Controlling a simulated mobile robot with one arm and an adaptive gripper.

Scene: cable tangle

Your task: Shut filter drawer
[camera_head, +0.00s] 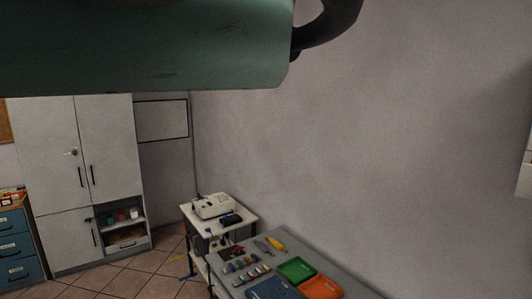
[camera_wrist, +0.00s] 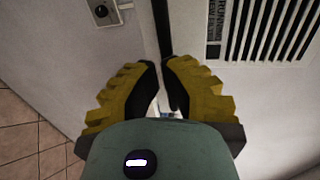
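My gripper (camera_wrist: 162,66) shows in the wrist view, with yellow ribbed fingers and black inner pads. The fingertips are close together, with a narrow strip of pale surface and a bit of blue visible between the pads. I cannot tell if they touch or hold anything. Beyond them are a dark upright strip (camera_wrist: 162,25) and a pale panel with a black vent grille (camera_wrist: 268,28) at the upper right. I cannot make out a filter drawer for certain in either view. My gripper is not seen in the head view.
In the head view, my green arm covers the top left. A grey table (camera_head: 293,256) holds a green tray (camera_head: 297,270), an orange tray (camera_head: 321,288) and small items. A small stand (camera_head: 243,217) bears a white device (camera_head: 212,205). A grey cabinet (camera_head: 60,150) and blue drawers (camera_head: 15,245) stand left.

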